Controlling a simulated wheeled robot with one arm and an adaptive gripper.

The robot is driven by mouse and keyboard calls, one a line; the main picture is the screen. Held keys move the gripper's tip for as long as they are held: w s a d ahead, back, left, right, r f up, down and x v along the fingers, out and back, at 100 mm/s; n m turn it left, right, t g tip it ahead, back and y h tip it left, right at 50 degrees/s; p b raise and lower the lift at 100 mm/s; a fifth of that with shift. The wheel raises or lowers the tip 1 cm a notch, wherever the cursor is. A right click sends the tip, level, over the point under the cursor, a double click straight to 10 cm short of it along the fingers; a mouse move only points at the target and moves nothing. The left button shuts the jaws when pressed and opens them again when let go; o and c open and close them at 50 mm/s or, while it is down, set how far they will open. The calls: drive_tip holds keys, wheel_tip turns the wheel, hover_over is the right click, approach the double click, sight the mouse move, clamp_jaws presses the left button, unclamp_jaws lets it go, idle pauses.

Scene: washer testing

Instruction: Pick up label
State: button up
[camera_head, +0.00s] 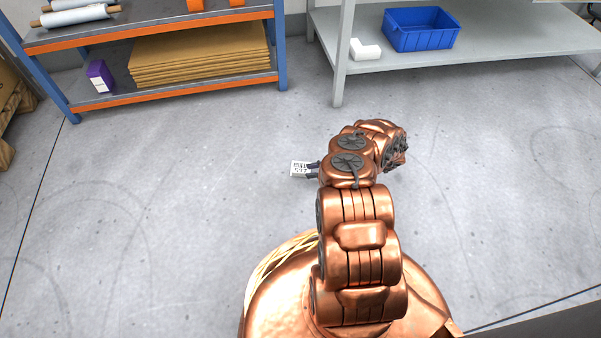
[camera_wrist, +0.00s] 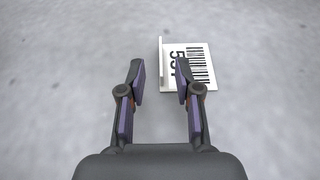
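The label (camera_wrist: 200,66) is a small white piece with a black barcode and digits, and has a thin upright flange along its left edge. In the wrist view it lies just ahead of my gripper (camera_wrist: 160,76). The gripper is open, with a finger on each side. The flange stands between the fingertip lines, and the right fingertip overlaps the label's printed face. I cannot tell whether the fingers touch it. In the head view the label (camera_head: 299,169) shows at the left of my gripper (camera_head: 313,170), which is partly hidden by my arm.
A blue-and-orange shelf (camera_head: 180,90) with cardboard sheets (camera_head: 199,56) and a purple box (camera_head: 100,76) stands at the back left. A grey table (camera_head: 480,60) with a blue bin (camera_head: 421,28) and a white item (camera_head: 365,50) stands at the back right. The floor around is clear.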

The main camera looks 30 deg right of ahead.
sight(296, 175)
drive_tip(key=shift+b+x, duration=1.85)
drive_tip(key=shift+x, duration=1.7)
drive_tip(key=shift+r, duration=0.2)
clamp_jaws()
